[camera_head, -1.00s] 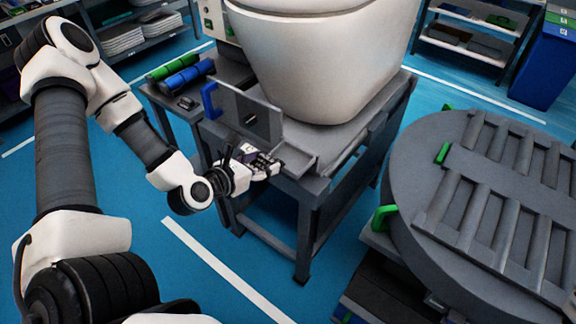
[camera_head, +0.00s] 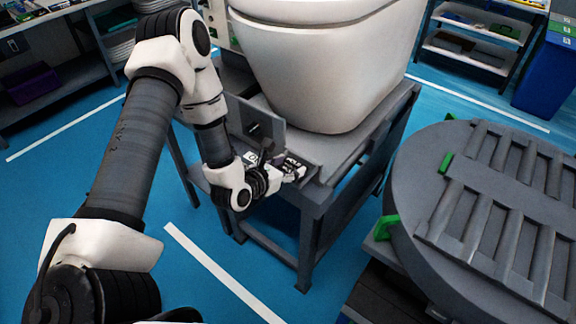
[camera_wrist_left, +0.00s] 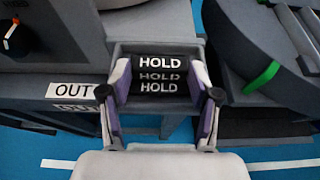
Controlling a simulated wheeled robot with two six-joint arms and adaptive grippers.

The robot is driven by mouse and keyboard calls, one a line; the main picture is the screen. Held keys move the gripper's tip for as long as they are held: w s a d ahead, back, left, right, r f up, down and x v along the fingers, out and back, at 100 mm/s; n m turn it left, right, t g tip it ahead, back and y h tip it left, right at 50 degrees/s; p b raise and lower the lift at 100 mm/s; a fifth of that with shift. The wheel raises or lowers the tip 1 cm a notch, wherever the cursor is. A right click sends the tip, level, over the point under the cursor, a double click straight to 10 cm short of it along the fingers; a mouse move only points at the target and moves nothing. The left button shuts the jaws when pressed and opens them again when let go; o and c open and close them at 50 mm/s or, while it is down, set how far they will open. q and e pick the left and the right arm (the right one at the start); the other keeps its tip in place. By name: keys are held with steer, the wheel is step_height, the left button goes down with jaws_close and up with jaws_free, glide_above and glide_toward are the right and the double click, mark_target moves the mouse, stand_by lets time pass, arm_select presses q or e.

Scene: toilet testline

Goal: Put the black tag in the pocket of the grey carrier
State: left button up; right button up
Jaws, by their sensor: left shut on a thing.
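My left gripper (camera_head: 292,169) is at the front edge of the grey stand under the white toilet bowl. In the left wrist view its purple-padded fingers (camera_wrist_left: 158,92) are shut on the black tag (camera_wrist_left: 158,75), which carries white HOLD lettering. The tag lies over a small open grey pocket (camera_wrist_left: 158,47) on the grey carrier (camera_head: 345,160). The pocket's rim shows beyond the tag. I cannot tell whether the tag touches the pocket floor. In the head view the gripper mostly hides the tag. My right gripper is not in view.
An upright grey plate (camera_head: 262,128) with a black knob stands left of the pocket. The toilet bowl (camera_head: 320,70) rises close behind. An OUT label (camera_wrist_left: 73,90) is on the left edge. A round slatted grey platform (camera_head: 490,200) stands to the right; blue floor lies between.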

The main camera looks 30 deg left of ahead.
arm_select(q)
steer(key=o, duration=0.7)
steer(key=shift+f, duration=0.15)
steer(key=shift+c, duration=0.2)
